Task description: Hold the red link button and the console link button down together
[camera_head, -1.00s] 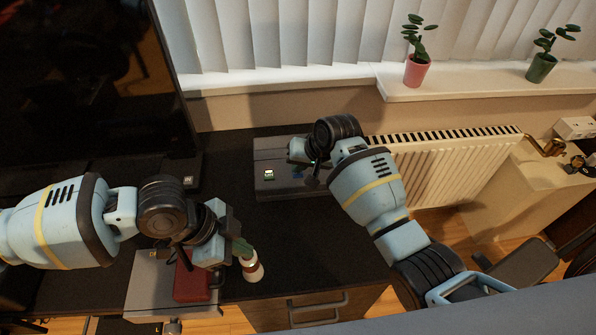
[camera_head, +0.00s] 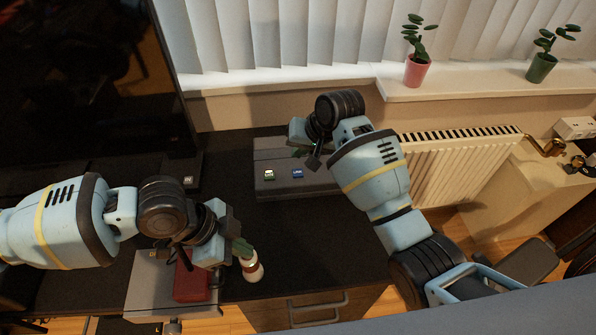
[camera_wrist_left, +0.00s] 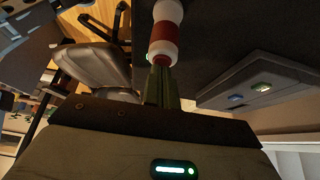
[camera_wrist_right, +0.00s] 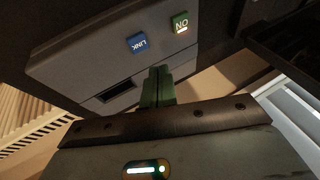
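The grey console (camera_head: 322,181) sits on the dark desk. It has a lit green ON button (camera_head: 269,174) and a blue LINK button (camera_head: 298,173); the right wrist view shows the LINK button (camera_wrist_right: 138,43) uncovered. My right gripper (camera_wrist_right: 158,87) has its green fingers together, over the console and apart from the LINK button. My left gripper (camera_wrist_left: 160,86) also has its fingers together. A red and white cylinder (camera_wrist_left: 165,38) is at its fingertips; whether they touch is unclear. I cannot make out a labelled red link button. A red block (camera_head: 190,280) lies beneath the left wrist.
A grey unit (camera_head: 146,293) lies under the red block at the desk's front. A large dark screen (camera_head: 90,80) stands at the left. A radiator (camera_head: 450,170) and a sill with two potted plants are at the right. The desk's middle is clear.

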